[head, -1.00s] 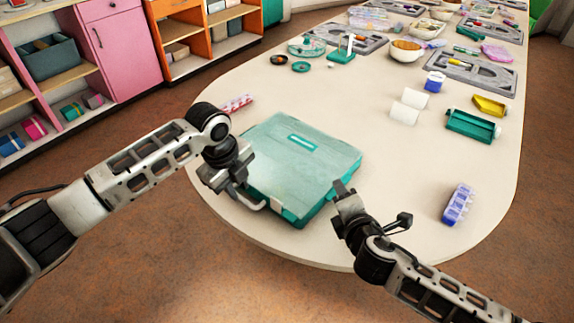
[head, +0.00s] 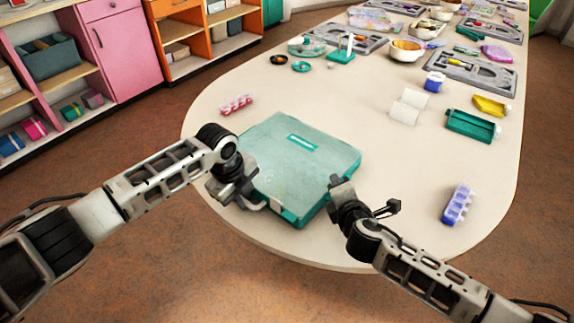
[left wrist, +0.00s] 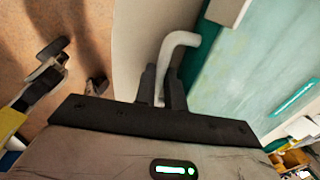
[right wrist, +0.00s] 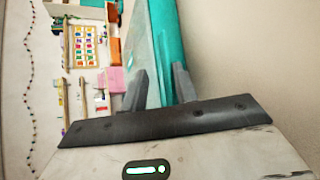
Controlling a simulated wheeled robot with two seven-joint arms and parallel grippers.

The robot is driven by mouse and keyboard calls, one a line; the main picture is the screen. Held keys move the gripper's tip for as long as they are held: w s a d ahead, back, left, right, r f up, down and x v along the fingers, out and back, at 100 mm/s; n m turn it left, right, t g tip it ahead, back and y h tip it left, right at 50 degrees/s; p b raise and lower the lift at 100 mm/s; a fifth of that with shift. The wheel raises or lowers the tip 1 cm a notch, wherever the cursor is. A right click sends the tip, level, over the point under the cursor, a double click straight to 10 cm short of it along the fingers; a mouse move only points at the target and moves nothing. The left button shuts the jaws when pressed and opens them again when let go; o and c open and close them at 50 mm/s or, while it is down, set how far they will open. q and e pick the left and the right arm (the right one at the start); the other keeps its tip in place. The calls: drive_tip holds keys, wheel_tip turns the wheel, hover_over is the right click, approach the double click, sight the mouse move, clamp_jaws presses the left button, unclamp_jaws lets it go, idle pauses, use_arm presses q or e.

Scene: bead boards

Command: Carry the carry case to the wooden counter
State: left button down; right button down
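The carry case (head: 300,165) is a flat teal case with a pale lid, lying shut on the near end of the long table. Its white handle (left wrist: 176,42) sticks out from its near side. My left gripper (head: 240,200) is at that handle; in the left wrist view its fingers are close together around the handle. My right gripper (head: 335,184) is at the case's right edge; in the right wrist view its fingers straddle the teal side (right wrist: 168,45) and appear closed on it. I cannot pick out a wooden counter for certain.
Pink (head: 125,50) and orange (head: 178,40) shelf units stand at the left. Brown floor is clear between.

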drive_tip(key=shift+f, duration=0.1)
